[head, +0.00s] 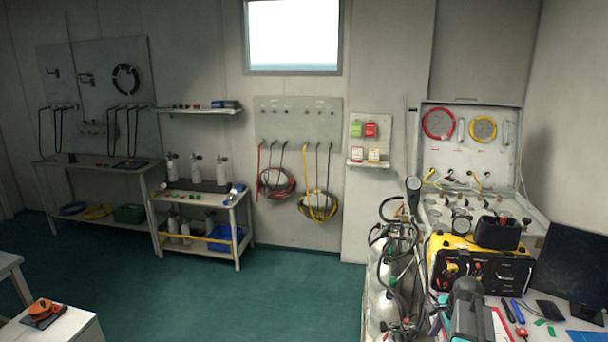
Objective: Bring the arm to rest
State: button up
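I cannot make out my gripper or its fingertips in the head view, and nothing shows whether it holds anything. A dark grey rounded shape (468,305) stands at the bottom right, in front of the yellow and black case (480,262). I cannot tell whether it is part of my arm. The diver air panel (468,150) stands upright behind the case, with a red and a yellow round gauge on its face.
Grey gas cylinders with black hoses (385,285) stand left of the case. A dark monitor (570,262) is at the right. Pens and small items lie on the white worktop. Green floor (270,300) is open in the middle. Shelves (195,200) line the back wall.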

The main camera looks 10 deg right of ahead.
jog(key=s+a+f+n+g, duration=0.15)
jog(key=a+f+n, duration=0.25)
jog(key=a+n, duration=0.5)
jog(key=s+a+f+n, duration=0.3)
jog(key=a+f+n, duration=0.1)
jog(key=a, duration=0.9)
jog(key=s+a+f+n+g, duration=0.15)
jog(key=a+f+n, duration=0.25)
jog(key=a+n, duration=0.5)
jog(key=s+a+f+m+g+b, duration=0.1)
jog(key=s+f+g+b, duration=0.4)
jog(key=s+f+b, duration=0.7)
jog(key=s+f, duration=0.7)
jog(key=f, duration=0.2)
jog(key=s+f, duration=0.7)
jog(key=f, duration=0.3)
jog(key=shift+a+m+b, duration=0.3)
jog(key=shift+m+b, duration=0.05)
jog(key=shift+m, duration=0.05)
jog(key=c, duration=0.4)
